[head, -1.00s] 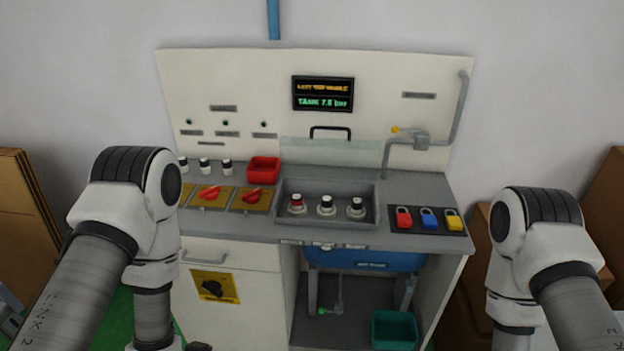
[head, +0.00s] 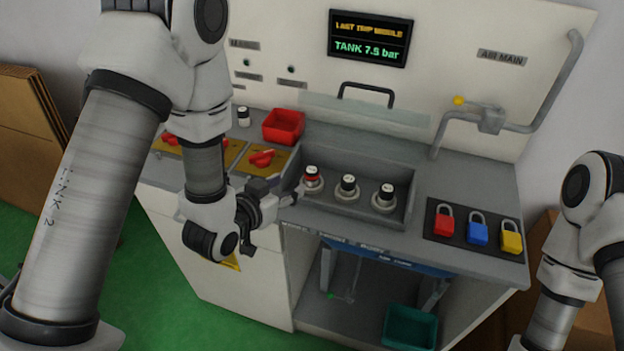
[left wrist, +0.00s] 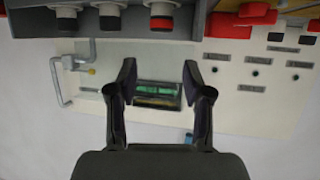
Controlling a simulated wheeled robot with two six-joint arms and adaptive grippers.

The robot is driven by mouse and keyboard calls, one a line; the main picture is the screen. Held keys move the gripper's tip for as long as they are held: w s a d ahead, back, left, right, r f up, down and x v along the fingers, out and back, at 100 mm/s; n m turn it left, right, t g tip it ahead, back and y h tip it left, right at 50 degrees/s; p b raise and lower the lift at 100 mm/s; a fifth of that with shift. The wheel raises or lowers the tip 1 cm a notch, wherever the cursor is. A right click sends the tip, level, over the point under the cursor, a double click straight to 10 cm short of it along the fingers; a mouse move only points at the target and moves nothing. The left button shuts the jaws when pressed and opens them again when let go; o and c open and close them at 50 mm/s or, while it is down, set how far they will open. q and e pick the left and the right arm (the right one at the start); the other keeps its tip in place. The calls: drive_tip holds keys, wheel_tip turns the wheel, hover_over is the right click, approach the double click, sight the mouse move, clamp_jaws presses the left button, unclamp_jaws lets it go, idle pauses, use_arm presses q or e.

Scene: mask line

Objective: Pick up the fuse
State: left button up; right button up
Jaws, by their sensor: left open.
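The left one (head: 311,175) has a red band; the middle one (head: 348,185) and the right one (head: 386,195) have none that I see. My left gripper (head: 290,192) is open and empty at the front left edge of the tray, apart from the red-banded cylinder. In the left wrist view its fingers (left wrist: 158,80) stand spread, and the red-banded cylinder (left wrist: 160,14) shows at the top. My right gripper is out of view.
A red bin (head: 283,126) and another white-and-black cylinder (head: 244,117) stand behind red switch handles (head: 262,158). Red, blue and yellow padlocks (head: 478,228) lie at the right. A black handle (head: 366,94) rises behind the tray. A green bin (head: 410,328) sits below.

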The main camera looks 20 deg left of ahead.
sight(311, 171)
use_arm(q)
drive_tip(key=w+f+b, duration=0.1)
drive_tip(key=b, duration=0.2)
drive_tip(key=w+d+f+b, duration=0.1)
drive_tip(key=b, duration=0.2)
drive_tip(key=shift+w+f, duration=0.3)
drive_tip(key=shift+w, duration=0.1)
drive_tip(key=w, duration=0.1)
drive_tip(key=w+p, duration=0.1)
drive_tip(key=shift+w+d, duration=0.3)
drive_tip(key=shift+w, duration=0.05)
drive_tip(key=x, duration=0.6)
drive_tip(key=shift+w+a+f+b, duration=0.1)
drive_tip(key=shift+w+a+b, duration=0.05)
drive_tip(key=shift+b, duration=0.15)
drive_tip(key=shift+c, duration=1)
drive_tip(key=c, duration=0.7)
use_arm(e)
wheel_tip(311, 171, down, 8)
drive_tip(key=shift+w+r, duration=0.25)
